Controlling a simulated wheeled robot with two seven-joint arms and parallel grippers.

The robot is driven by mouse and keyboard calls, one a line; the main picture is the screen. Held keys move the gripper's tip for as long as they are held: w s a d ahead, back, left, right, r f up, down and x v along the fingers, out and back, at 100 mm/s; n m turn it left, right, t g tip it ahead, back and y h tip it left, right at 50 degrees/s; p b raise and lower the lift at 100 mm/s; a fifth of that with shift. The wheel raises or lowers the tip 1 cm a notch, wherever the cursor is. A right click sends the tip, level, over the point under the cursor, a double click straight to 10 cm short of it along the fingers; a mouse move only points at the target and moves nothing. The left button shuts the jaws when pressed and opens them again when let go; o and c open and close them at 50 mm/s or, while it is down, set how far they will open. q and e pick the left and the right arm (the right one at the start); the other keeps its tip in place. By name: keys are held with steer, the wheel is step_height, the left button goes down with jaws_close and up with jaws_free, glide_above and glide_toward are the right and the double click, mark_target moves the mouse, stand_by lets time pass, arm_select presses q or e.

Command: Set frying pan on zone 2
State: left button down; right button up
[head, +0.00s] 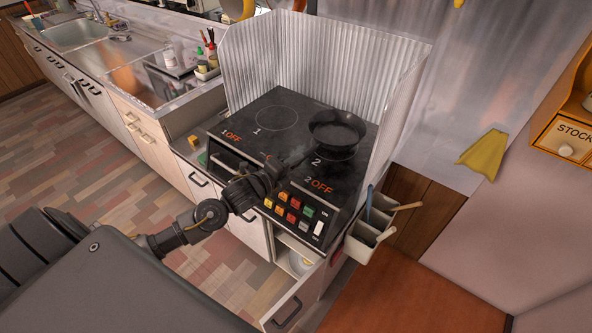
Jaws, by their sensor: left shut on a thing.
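The black frying pan (337,128) is over the right part of the stovetop, by the mark for zone 2 (315,162). Its handle points toward the front left. My left gripper (277,172) is at the handle end and shut on the pan. Part of the zone 2 ring shows below the pan's near edge; the pan hides the rest. The pan looks slightly above the glass, but I cannot tell for sure whether it touches. My right gripper is not in view.
The zone 1 ring (276,118) is empty. A corrugated metal splash guard (300,55) stands behind the stove and along its right side. Buttons (290,208) line the front panel. Utensil holders (368,232) hang at the right, and a drawer (295,300) stands open below.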

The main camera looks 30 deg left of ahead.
arm_select(q)
steer(key=shift+f, duration=1.75)
steer(key=c, duration=1.3)
jaws_free()
steer(key=shift+f, duration=0.1)
steer(key=shift+s, duration=0.35)
steer(key=b+v, duration=0.1)
steer(key=v, duration=1)
steer(key=shift+s+a, duration=0.15)
steer(key=shift+s, duration=0.05)
